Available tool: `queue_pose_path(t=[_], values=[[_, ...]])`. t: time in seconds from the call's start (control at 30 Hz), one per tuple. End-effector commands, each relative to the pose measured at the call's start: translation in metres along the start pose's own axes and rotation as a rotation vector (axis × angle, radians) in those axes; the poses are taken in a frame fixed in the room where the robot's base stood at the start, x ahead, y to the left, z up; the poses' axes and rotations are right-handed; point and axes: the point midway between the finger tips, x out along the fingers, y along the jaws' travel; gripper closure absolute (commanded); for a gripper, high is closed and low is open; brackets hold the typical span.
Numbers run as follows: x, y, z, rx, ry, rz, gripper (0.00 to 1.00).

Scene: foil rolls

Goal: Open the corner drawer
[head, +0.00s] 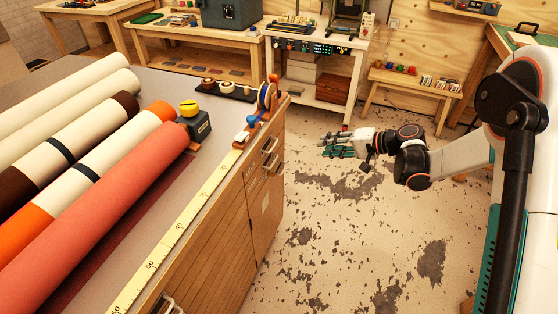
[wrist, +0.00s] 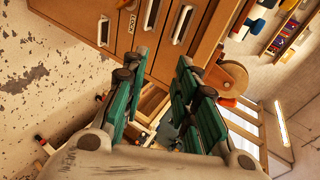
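The wooden cabinet under the worktable has drawer fronts at its far corner, with metal handles, an upper one (head: 270,144) and a lower one (head: 271,163). All the fronts look closed. My gripper (head: 324,147) is in the air right of this corner, apart from the handles. In the wrist view my gripper (wrist: 160,66) has its two teal fingers spread, with nothing between them. There, the handle nearest the table edge (wrist: 183,24) and a second handle (wrist: 150,14) lie beyond the fingertips.
Fabric rolls (head: 100,215), a yellow tape measure (head: 189,107) and a ruler strip (head: 185,220) lie on the worktable (head: 150,85). A blue spool (head: 267,95) stands at its corner. The worn floor (head: 350,230) right of the cabinet is clear. Benches stand behind.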

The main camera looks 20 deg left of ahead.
Motion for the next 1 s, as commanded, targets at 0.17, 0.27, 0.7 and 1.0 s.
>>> queue_pose_path(t=[0.17, 0.27, 0.7, 1.0], values=[[0.043, 0.035, 0.001, 0.030, -0.053, -0.121, 0.73], [0.061, 0.051, 0.006, 0.042, -0.079, -0.178, 0.73], [0.097, 0.074, 0.021, 0.060, -0.119, -0.268, 0.73], [0.150, 0.061, 0.028, 0.058, -0.120, -0.266, 0.73]])
